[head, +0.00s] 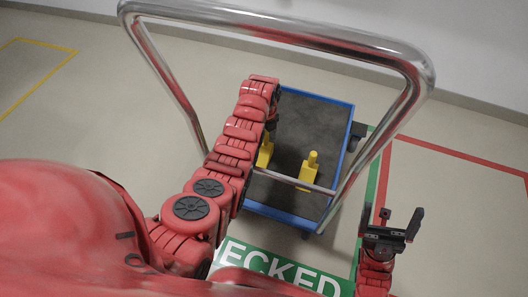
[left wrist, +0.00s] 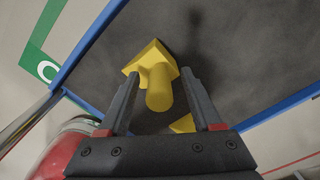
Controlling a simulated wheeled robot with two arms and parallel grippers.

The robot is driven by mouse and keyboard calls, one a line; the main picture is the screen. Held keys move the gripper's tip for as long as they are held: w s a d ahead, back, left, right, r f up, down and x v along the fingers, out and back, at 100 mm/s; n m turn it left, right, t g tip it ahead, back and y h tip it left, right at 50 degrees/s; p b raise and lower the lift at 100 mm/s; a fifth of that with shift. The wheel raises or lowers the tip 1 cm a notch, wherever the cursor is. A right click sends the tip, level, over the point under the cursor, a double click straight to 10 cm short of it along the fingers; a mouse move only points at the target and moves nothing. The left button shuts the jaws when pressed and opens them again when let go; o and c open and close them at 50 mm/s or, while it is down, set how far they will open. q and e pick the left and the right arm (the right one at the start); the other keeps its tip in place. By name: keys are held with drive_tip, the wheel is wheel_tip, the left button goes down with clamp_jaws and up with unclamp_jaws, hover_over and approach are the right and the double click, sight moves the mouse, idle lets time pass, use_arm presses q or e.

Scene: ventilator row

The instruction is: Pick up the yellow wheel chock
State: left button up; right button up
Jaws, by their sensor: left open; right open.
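Two yellow wheel chocks lie on the dark bed of a blue-edged cart (head: 349,135). The right-hand yellow chock (head: 309,172) is in plain sight with its post upright. The other yellow chock (head: 265,153) is partly hidden behind my left arm. My left gripper (head: 272,122) is over the cart, largely hidden by its arm. In the left wrist view, its open fingers (left wrist: 161,74) point towards one chock (left wrist: 153,72), whose rounded post shows between them. A second yellow piece (left wrist: 183,124) is mostly hidden behind the gripper. My right gripper (head: 391,222) is open and empty, beside the cart.
The cart's shiny metal push handle (head: 285,36) arches between me and the bed, its bars crossing the view. A green floor sign (head: 280,268) lies in front and a red floor line (head: 455,153) at right. A wall (head: 470,50) stands behind.

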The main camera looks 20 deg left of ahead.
use_arm(q)
clamp_jaws()
idle(1.3)
